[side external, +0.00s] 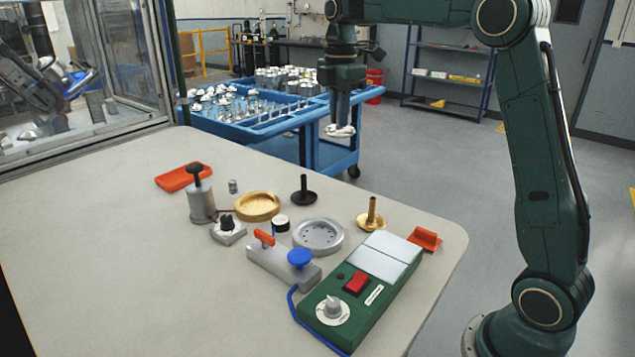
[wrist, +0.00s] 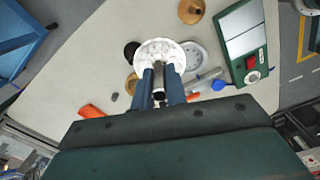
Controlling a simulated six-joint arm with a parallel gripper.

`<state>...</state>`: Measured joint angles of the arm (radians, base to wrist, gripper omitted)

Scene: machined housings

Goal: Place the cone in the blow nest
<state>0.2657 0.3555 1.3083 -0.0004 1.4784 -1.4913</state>
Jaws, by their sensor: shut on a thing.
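My gripper (side external: 342,112) is shut on the cone (side external: 338,131), a pale metal piece, and holds it in the air above the far side of the table. In the wrist view the cone (wrist: 153,48) shows as a wide white disc beyond my fingertips (wrist: 160,80). A grey round dish with small holes (side external: 318,236), which looks like the blow nest, sits on the table. It shows empty in the side view. In the wrist view the dish (wrist: 204,54) is partly hidden behind the cone, well below it.
A tan ring dish (side external: 257,206), a black stemmed piece (side external: 304,192) and a brass stemmed piece (side external: 371,216) stand around the dish. A valve with a blue knob (side external: 299,258) and a green control box (side external: 360,292) are in front. A blue cart (side external: 320,142) with parts stands behind the table.

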